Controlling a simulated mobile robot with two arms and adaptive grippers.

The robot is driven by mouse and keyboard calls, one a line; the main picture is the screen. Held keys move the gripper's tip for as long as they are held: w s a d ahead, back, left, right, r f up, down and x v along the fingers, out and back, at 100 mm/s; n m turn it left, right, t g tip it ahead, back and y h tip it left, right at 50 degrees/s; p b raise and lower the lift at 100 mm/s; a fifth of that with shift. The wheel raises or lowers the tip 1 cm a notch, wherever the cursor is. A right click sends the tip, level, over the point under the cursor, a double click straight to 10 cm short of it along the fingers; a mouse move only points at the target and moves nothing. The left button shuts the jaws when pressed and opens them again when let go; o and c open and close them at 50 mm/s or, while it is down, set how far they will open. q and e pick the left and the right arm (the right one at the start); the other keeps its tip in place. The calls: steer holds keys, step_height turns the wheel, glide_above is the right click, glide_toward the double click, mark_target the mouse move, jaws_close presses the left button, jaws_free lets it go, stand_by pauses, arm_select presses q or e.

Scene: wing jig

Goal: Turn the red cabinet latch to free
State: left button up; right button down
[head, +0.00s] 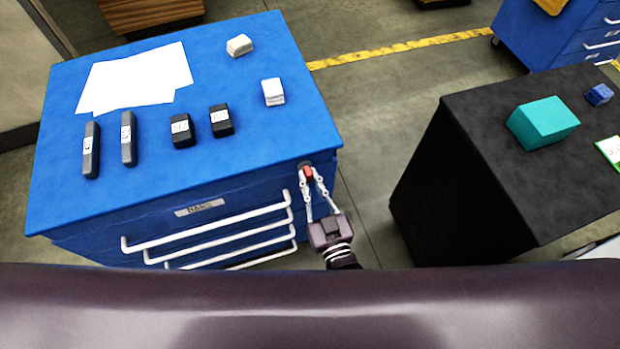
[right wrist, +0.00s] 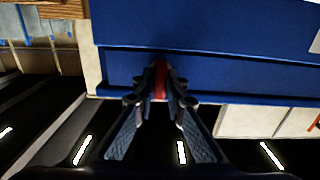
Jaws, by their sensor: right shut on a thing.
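The red latch (head: 308,174) sits at the right end of the front of the blue cabinet (head: 170,195), just under its top edge. My right gripper (head: 310,180) reaches up to it and is shut on it, one finger on each side. In the right wrist view the red latch (right wrist: 160,80) shows as an upright bar between the two dark fingers (right wrist: 160,88). The fingers hide part of the latch, and its mount is mostly covered. My left gripper is in neither view.
The cabinet front has several white drawer handles (head: 215,232) left of the latch. Dark blocks, white papers (head: 135,77) and small pale blocks lie on its top. A black-topped table (head: 480,150) with a teal box (head: 543,122) stands to the right, with a floor gap between.

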steer(key=shift+s+f, duration=0.1)
steer(key=shift+f, duration=0.1)
steer(key=c, duration=2)
jaws_free()
steer(key=shift+r, duration=0.15)
steer(key=shift+o, duration=0.2)
steer(key=v, duration=1.2)
